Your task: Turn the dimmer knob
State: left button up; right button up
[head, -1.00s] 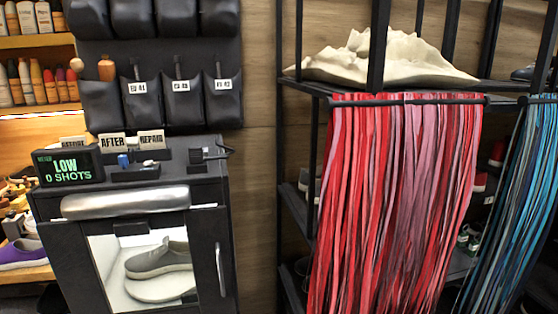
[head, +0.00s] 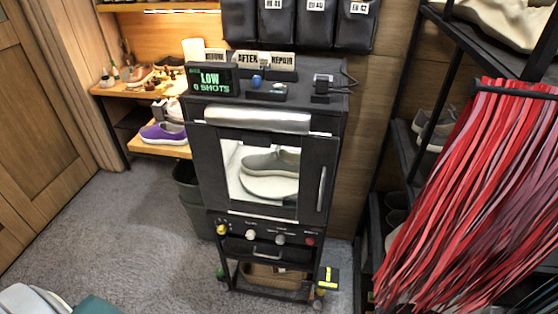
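A dark cabinet (head: 210,150) stands at the middle of the head view, with a lit window showing a grey shoe (head: 270,160). Below the window is a control panel with a row of small controls: a yellow knob (head: 222,230), a pale knob (head: 250,235), a grey knob (head: 280,239) and a small red button (head: 310,241). The labels above them are too small to read, so I cannot tell which one is the dimmer knob. A display (head: 212,79) on top reads "LOW 0 SHOTS". Neither of my grippers is in view.
A rack with red hanging laces (head: 470,190) stands close on the right. Wooden shelves with a purple shoe (head: 165,133) are at the back left. A dark bin (head: 187,190) stands left of the cabinet. Grey carpet (head: 120,235) lies open in front and to the left.

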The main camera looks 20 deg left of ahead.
aim_at(221, 229)
jog(key=u, duration=1.3)
